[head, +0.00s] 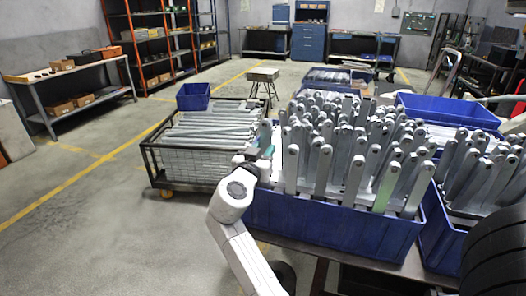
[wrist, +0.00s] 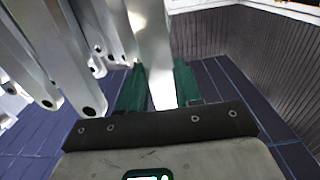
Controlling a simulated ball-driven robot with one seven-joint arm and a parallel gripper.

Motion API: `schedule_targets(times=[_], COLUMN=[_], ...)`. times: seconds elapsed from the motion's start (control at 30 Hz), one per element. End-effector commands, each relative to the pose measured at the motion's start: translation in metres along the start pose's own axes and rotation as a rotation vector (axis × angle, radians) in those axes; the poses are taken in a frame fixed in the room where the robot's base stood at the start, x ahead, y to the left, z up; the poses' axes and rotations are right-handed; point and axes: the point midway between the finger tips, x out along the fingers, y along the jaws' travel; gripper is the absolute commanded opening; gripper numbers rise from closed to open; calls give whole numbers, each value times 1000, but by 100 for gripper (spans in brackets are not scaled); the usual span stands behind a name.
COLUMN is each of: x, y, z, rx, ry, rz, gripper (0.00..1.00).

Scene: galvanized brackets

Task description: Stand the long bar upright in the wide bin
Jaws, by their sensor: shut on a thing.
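My gripper (head: 265,155) is at the left end of the wide blue bin (head: 325,225), partly hidden by my own wrist in the head view. In the wrist view its green fingers (wrist: 158,88) are shut on a long grey metal bar (wrist: 150,42). The held bar runs up out of the top of that view; its far end is out of sight. The wide bin holds many upright bars (head: 322,165), packed close together. Several hang close to the left of the held bar in the wrist view. I cannot tell whether the held bar touches the bin floor.
A mesh-sided cart (head: 205,165) with bars lying flat stands left of the bin. Another blue bin (head: 440,240) of upright bars is at the right, with an empty-looking blue bin (head: 450,110) behind. A small blue box (head: 193,97) sits on the cart's back corner. Floor at left is clear.

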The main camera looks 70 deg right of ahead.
Motion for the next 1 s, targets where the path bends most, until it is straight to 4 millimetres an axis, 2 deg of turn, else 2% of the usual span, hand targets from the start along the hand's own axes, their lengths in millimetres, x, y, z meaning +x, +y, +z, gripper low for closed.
schedule_targets(times=[0.07,0.1,0.37,0.6,0.73,0.87,1.0], x=[0,0,0,0,-7,-27,-55], y=[0,0,0,0,0,-1,-1], z=[-1,-1,-1,1,2,3,3], rx=[1,1,0,-1,-1,-1,0], ry=[2,2,1,-2,0,1,1], rz=[0,0,0,0,-1,-4,-4], gripper=[0,37,62,63,63,63,63])
